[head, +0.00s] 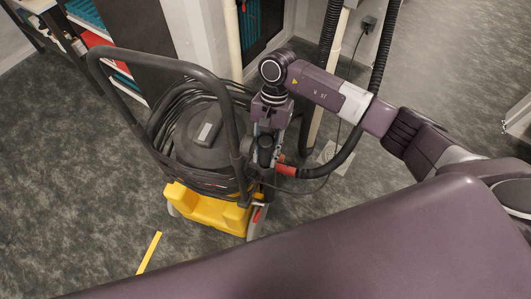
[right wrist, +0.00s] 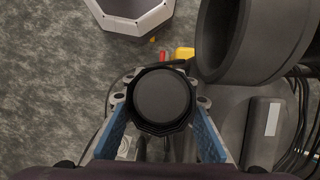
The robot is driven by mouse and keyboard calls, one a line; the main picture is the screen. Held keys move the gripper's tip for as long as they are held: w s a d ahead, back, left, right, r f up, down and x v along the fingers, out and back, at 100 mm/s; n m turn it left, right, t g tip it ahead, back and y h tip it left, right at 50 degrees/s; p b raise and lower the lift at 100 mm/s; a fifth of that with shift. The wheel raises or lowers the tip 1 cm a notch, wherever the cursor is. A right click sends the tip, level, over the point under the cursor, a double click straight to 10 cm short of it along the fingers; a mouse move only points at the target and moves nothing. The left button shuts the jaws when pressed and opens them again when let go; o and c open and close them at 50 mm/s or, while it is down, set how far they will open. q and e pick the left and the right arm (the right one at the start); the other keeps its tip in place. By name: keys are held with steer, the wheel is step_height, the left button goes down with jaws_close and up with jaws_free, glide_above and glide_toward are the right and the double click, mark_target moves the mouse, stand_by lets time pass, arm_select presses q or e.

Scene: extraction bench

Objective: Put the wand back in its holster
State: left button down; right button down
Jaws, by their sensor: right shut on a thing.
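My right gripper (head: 266,130) points down beside the machine's black handle, at the right side of the extraction machine (head: 213,210). It is shut on the dark wand (head: 265,151). In the right wrist view, its blue-padded fingers close on both sides of the wand's round black end (right wrist: 162,102), seen end-on. In the head view the wand stands roughly upright against the machine's side, with a red fitting (head: 286,170) and a black hose beside it. The holster cannot be made out, and how far the wand sits in it is hidden. My left gripper is out of view.
The machine's thick bent handle (head: 105,65) rises close to my gripper; its tube fills the upper right of the wrist view (right wrist: 255,35). Coiled black hose (head: 170,110) lies around the drum. A pale pipe (head: 319,95) stands behind. Grey floor is open at left.

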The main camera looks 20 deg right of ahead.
steer(key=shift+f+b, duration=0.3)
steer(key=shift+f, duration=0.05)
steer(key=c, duration=1.5)
jaws_free()
steer(key=shift+o, duration=0.2)
steer(key=v, duration=1.2)
steer(key=shift+f, duration=0.1)
